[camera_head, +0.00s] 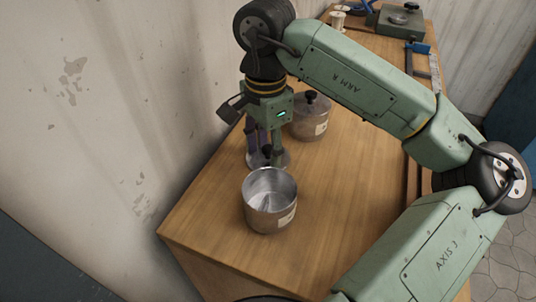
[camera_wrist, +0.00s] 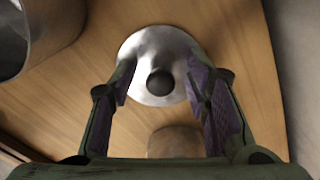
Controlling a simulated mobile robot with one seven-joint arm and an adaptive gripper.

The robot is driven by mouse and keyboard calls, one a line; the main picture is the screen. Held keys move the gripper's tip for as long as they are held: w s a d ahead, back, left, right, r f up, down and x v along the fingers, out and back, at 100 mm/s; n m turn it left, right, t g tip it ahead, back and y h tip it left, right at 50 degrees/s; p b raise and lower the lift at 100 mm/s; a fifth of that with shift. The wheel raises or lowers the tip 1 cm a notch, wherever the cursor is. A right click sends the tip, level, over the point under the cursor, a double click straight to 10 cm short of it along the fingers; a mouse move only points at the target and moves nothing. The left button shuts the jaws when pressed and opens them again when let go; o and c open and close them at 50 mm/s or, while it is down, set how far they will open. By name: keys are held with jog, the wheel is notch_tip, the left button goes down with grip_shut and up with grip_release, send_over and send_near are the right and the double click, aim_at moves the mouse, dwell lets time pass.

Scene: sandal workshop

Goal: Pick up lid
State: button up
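The lid (camera_wrist: 140,58) is a round silvery metal disc with a dark knob (camera_wrist: 160,82). In the head view the lid (camera_head: 283,160) lies on the wooden table, partly hidden by my gripper (camera_head: 265,158). In the wrist view my gripper (camera_wrist: 161,85) is open, with its purple-padded fingers over the lid, one on each side of the knob. Gaps show between the knob and both pads. An open, empty metal pot (camera_head: 270,218) stands just in front of the lid; part of this pot (camera_wrist: 50,35) shows at the wrist view's upper left.
A second metal pot (camera_head: 308,122) with a black-knobbed lid stands behind my gripper. The wall (camera_head: 120,100) runs close along the table's left side. Tools and a green device (camera_head: 400,20) are at the far end. The table (camera_head: 350,190) is clear to the right of the pots.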

jog(key=shift+f, duration=0.15)
grip_shut()
